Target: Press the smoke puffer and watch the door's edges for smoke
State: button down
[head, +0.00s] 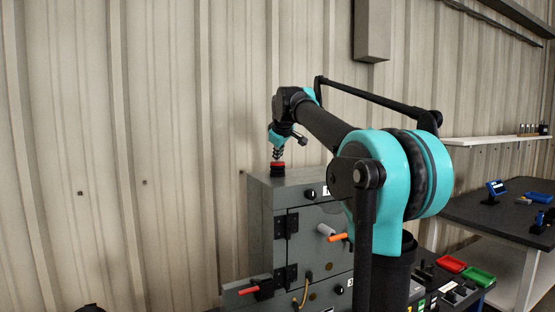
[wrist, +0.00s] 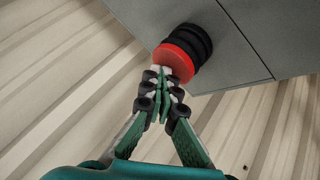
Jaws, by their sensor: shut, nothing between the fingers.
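The smoke puffer is a black ribbed bellows with a red top (head: 278,165), standing on top of the grey enclosure (head: 264,196). In the wrist view the red cap (wrist: 172,62) faces me, with the black bellows (wrist: 192,43) behind it on the grey surface. My gripper (wrist: 165,76) is shut, with nothing held. Its tips are at the red cap and seem to touch it. In the head view my gripper (head: 277,155) points straight down over the puffer. The enclosure door (head: 310,240) looks shut, with dark hinges on its left edge. No smoke shows at its visible edges; my arm hides its right side.
An orange-tipped handle (head: 338,237) sticks out from the door. A lower panel with a red handle (head: 249,291) juts out at the left. A dark bench (head: 500,217) with blue tools, and red (head: 451,264) and green (head: 478,276) trays, stand to the right.

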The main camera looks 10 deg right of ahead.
jog(key=shift+r, duration=1.55)
jog(key=shift+r, duration=0.1)
jog(key=shift+r, duration=2.45)
